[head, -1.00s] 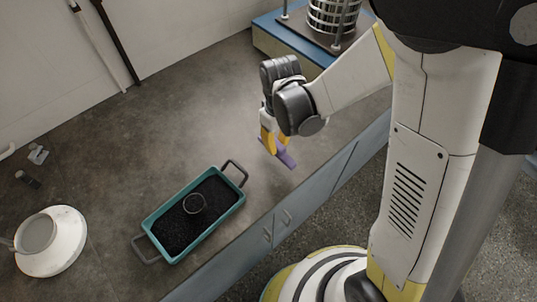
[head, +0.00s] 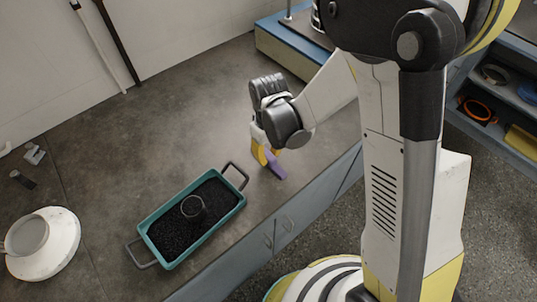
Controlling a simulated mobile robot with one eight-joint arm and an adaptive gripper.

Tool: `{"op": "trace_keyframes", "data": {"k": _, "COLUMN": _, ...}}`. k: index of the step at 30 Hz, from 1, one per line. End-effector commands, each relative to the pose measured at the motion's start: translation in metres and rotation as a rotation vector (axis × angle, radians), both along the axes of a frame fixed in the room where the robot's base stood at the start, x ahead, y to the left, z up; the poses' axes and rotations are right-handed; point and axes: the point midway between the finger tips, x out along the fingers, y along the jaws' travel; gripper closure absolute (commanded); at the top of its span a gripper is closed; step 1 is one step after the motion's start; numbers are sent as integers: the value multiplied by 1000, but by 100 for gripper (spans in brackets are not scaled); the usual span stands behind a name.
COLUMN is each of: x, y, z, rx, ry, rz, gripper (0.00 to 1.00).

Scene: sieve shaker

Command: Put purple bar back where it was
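The purple bar (head: 276,169) is at the tips of my gripper (head: 264,158), whose yellow fingers point down. The gripper looks shut on the bar, with part of the bar sticking out to the lower right. The bar is near the front edge of the grey counter, to the right of the teal tray. I cannot tell whether it touches the counter. The fingers hide the bar's other end.
A teal tray (head: 160,258) with dark handles holds black granules and a small round cup (head: 194,208). A white round device (head: 42,246) stands at the left. A blue-sided platform (head: 284,52) is at the back. Shelves (head: 507,112) with items are at the right. The counter's middle is clear.

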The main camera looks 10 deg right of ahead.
Motion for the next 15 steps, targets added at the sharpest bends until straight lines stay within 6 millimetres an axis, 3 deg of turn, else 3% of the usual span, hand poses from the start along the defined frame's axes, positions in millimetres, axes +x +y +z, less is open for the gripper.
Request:
{"op": "trace_keyframes", "data": {"k": 11, "x": 0, "y": 0, "z": 3, "rx": 0, "ry": 0, "rz": 0, "gripper": 62}}
{"op": "trace_keyframes", "data": {"k": 15, "x": 0, "y": 0, "z": 19, "rx": 0, "ry": 0, "rz": 0, "gripper": 62}}
